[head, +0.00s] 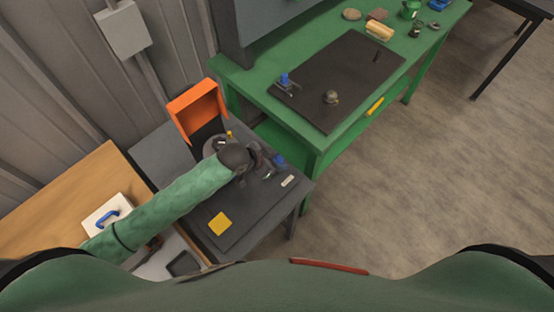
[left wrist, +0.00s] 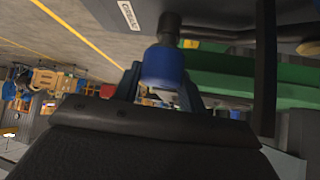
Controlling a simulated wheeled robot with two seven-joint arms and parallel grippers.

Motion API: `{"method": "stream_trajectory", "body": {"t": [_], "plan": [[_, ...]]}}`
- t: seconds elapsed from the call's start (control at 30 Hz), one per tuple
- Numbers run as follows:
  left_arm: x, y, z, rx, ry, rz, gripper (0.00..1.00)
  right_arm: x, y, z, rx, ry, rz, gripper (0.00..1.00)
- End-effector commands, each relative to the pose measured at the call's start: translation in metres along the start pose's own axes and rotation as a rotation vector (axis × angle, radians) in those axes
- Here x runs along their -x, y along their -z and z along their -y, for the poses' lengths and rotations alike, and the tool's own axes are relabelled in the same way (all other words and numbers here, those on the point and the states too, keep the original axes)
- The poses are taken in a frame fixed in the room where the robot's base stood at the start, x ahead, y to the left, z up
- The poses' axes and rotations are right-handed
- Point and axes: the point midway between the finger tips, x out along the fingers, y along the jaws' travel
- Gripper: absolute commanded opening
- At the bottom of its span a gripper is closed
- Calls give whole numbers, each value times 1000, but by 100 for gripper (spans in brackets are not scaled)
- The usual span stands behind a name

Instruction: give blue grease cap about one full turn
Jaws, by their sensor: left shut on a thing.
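The blue grease cap (head: 280,160) is at the right side of the dark low table, by a small white label (head: 288,181). My left gripper (head: 270,167) reaches it from the left. In the left wrist view the blue cap (left wrist: 164,66) sits between the two fingers of the left gripper (left wrist: 160,85), which is shut on it. The cap is on a dark stem under a dark surface in that view. How far it has turned cannot be told. My right gripper is not in view.
An orange bin (head: 196,104) stands behind my left arm. A yellow square (head: 220,223) lies on the dark mat. The green bench (head: 318,139) to the right holds a black mat (head: 345,70) with another blue-topped piece (head: 285,79) and a small round part (head: 331,97).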

Motion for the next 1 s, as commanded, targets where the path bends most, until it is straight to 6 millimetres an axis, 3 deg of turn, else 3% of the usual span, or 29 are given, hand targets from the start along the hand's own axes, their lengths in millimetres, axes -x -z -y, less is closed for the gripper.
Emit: {"method": "stream_trajectory", "body": {"t": [0.37,0.4,0.5,0.83,1.0], "plan": [[0,0,1,-4,-1,0,18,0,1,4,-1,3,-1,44],[0,0,1,-4,-1,0,43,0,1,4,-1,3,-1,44],[0,0,1,-4,-1,0,62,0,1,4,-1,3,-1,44],[2,-1,1,-3,-2,0,63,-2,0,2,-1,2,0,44],[17,-3,1,-4,-1,-1,63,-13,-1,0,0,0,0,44]]}}
